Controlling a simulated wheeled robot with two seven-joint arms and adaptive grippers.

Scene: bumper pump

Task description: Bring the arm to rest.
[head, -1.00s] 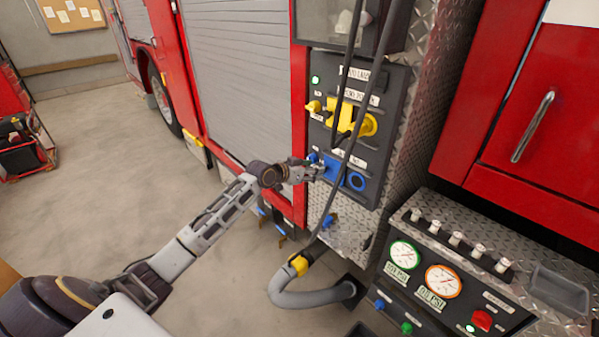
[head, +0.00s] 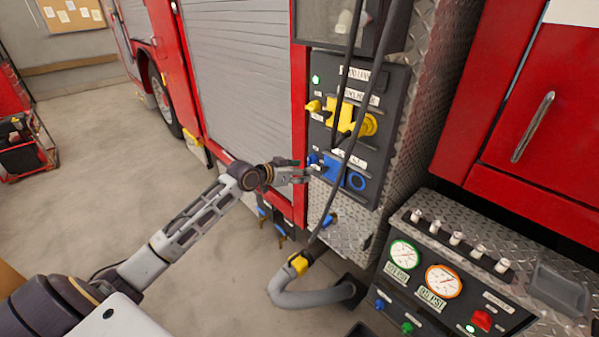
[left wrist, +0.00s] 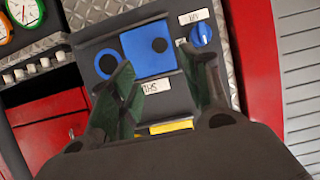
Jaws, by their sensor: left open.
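My left arm (head: 205,215) reaches in from the lower left in the head view. Its gripper (head: 306,173) is open and empty, just left of the blue valve block (head: 333,167) on the dark pump panel (head: 372,190). In the left wrist view the two fingers (left wrist: 160,95) are spread apart, with the blue block (left wrist: 148,52) and a blue knob (left wrist: 202,34) beyond them. A gap shows between the gripper and the panel in the head view. My right gripper is not in view.
A yellow valve (head: 342,117) sits above the blue one. A dark hose (head: 335,190) hangs in front of the panel, right of the gripper. A gauge console (head: 455,270) stands at lower right. Open floor (head: 110,160) lies to the left.

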